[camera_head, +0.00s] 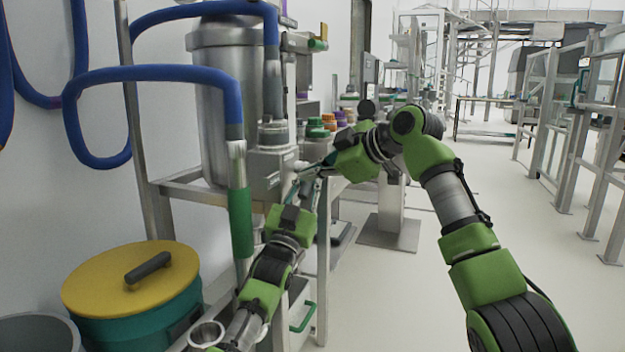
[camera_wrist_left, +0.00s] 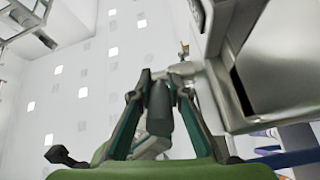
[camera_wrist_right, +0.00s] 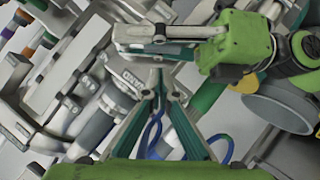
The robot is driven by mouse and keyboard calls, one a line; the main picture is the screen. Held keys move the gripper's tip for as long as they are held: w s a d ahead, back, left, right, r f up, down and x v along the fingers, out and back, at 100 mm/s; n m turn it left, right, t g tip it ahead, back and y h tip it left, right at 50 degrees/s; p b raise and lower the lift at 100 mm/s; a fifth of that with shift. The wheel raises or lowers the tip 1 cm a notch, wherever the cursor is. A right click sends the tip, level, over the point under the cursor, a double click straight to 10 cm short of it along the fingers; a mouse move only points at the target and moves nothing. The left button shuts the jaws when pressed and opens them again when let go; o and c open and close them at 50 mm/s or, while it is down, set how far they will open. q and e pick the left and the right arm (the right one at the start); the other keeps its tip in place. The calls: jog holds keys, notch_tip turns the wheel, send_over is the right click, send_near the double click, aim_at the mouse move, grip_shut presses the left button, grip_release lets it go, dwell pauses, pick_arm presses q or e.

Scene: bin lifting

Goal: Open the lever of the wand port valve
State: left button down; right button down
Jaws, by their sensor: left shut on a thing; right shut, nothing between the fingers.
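The wand port valve is a small pale metal fitting (camera_head: 301,166) on the side of the steel vessel's base, mostly hidden by my grippers. My left gripper (camera_head: 308,178) reaches up from below and is shut on a grey cylindrical part (camera_wrist_left: 158,104), seemingly of the valve; silver metal (camera_wrist_left: 182,70) shows just beyond its fingertips. My right gripper (camera_head: 306,168) comes from the right, shut and empty, close to the left fingers. In the right wrist view its tips (camera_wrist_right: 157,76) meet just below the left gripper's fingers. I cannot make out the lever's position.
The steel vessel (camera_head: 214,100) stands on a metal frame with blue hoses (camera_head: 160,73) looping left. A green-gripped wand (camera_head: 241,222) hangs in front. A teal bin with yellow lid (camera_head: 130,283) is at lower left. Several capped bottles (camera_head: 320,127) stand behind.

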aim_at(308, 186)
pick_arm(q)
jog(key=shift+f, duration=0.2)
pick_arm(e)
jog(key=shift+w+f, duration=0.7)
jog(key=shift+f, duration=0.25)
jog(key=shift+w+f, duration=0.2)
jog(key=shift+f, duration=0.3)
pick_arm(q)
jog(key=shift+r, duration=0.1)
pick_arm(e)
jog(key=shift+d, duration=0.15)
jog(key=shift+w+f, duration=0.1)
jog(key=shift+f, duration=0.05)
pick_arm(q)
jog(key=c, duration=2.2)
grip_release()
jog(key=shift+a, duration=0.15)
jog(key=shift+s, duration=0.1)
